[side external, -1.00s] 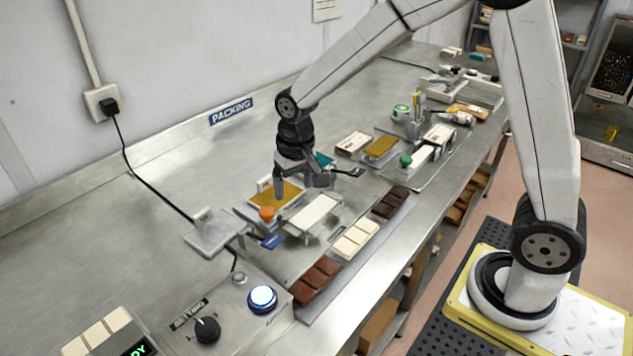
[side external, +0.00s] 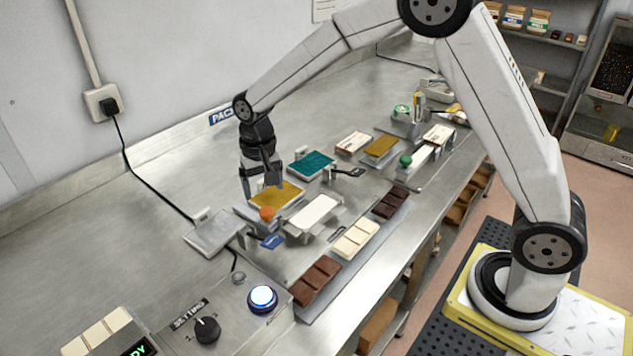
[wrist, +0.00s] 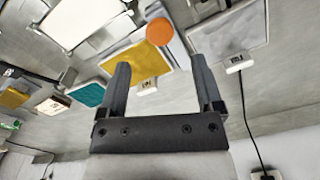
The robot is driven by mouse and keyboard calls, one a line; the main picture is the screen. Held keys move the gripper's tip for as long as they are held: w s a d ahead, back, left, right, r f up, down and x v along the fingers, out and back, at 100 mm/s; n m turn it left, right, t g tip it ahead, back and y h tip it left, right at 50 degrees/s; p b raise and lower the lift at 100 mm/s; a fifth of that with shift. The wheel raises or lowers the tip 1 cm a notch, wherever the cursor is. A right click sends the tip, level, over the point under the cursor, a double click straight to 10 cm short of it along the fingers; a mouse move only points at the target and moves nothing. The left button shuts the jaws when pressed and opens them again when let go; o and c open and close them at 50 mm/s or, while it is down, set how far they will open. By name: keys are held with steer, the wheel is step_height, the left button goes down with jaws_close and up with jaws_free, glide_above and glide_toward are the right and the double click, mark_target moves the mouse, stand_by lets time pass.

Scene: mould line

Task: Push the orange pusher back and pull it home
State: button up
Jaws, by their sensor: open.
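The orange pusher (side external: 267,214) is a round orange knob at the near left corner of the gold-topped tray (side external: 262,200), beside a white plate. In the wrist view the orange pusher (wrist: 159,31) lies beyond the fingertips, on a grey bar. My gripper (side external: 262,192) points down at the wall-side edge of the gold-topped tray, with its jaws apart and empty. In the wrist view my gripper (wrist: 155,62) has its fingers spread wide, and the knob shows between their lines. I cannot tell how high the fingertips are above the bench.
A teal pad (side external: 312,164) is behind. Chocolate bars (side external: 316,280) line the front edge. The bench toward the wall is clear.

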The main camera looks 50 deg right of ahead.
mark_target(266, 210)
steer(key=shift+f, duration=3.15)
steer(key=shift+c, duration=0.2)
jaws_close()
